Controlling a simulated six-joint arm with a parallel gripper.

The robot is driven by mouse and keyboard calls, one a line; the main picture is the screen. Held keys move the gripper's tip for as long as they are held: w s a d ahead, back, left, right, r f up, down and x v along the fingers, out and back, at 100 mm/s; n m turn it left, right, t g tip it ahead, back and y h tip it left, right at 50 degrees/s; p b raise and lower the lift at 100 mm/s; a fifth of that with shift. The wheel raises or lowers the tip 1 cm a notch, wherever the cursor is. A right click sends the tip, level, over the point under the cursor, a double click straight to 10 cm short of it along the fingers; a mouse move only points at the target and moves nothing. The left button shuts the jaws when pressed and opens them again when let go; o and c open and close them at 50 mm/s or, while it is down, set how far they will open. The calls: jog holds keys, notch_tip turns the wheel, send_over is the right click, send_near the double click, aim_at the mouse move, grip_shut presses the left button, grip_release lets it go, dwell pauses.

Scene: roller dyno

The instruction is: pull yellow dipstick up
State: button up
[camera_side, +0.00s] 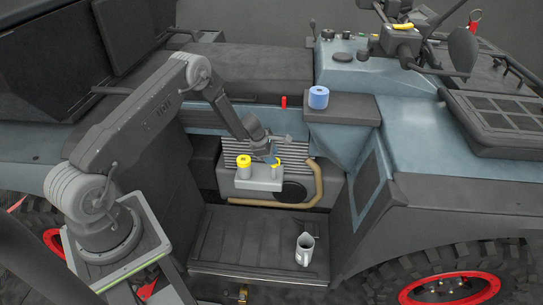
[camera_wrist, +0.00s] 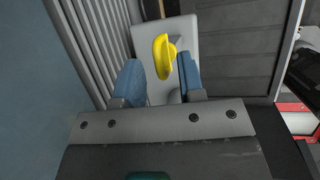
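The yellow dipstick (camera_wrist: 163,56) stands in the top of a grey engine block (camera_wrist: 150,36); its looped yellow handle shows in the wrist view. In the side view the dipstick handle (camera_side: 277,161) is at the right of the block's top, partly behind my gripper. My gripper (camera_wrist: 162,75) has two blue fingers apart, with the handle showing in line with the gap between them, just beyond or at the tips. I cannot tell whether they touch it. A round yellow cap (camera_side: 243,161) sits on the same block to the left of the dipstick.
A brown pipe (camera_side: 318,185) curves around the right of the engine. A blue roll (camera_side: 318,97) stands on a dark ledge (camera_side: 345,108). A grey jug (camera_side: 305,249) stands on the dark footwell floor (camera_side: 245,240). A red lever (camera_side: 284,102) sticks out above the engine.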

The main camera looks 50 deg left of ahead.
jog(key=shift+c, duration=0.5)
grip_shut()
